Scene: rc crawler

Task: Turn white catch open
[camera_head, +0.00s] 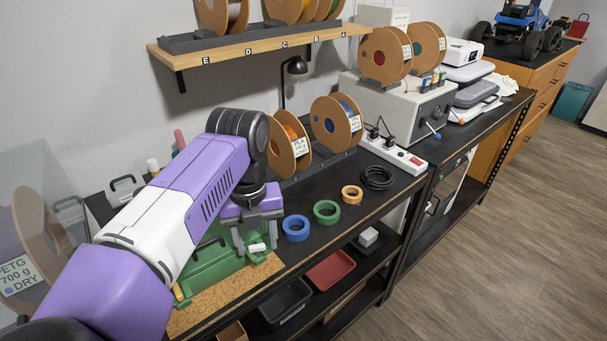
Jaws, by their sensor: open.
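The white catch (257,248) is a small pale block at the front right of a green case (208,280) on the workbench. My gripper (256,242) points down over that end of the case. Its two grey fingers are apart, one on either side of the catch as seen here. I cannot tell whether either finger touches it. My arm hides part of the case and the bench behind it.
A cork mat (235,292) lies under the case. Blue (295,228), green (326,211) and orange (352,194) tape rolls lie to the right. Filament spools (336,124) stand behind. A wooden shelf (260,43) hangs above. Bins (331,270) sit below the bench top.

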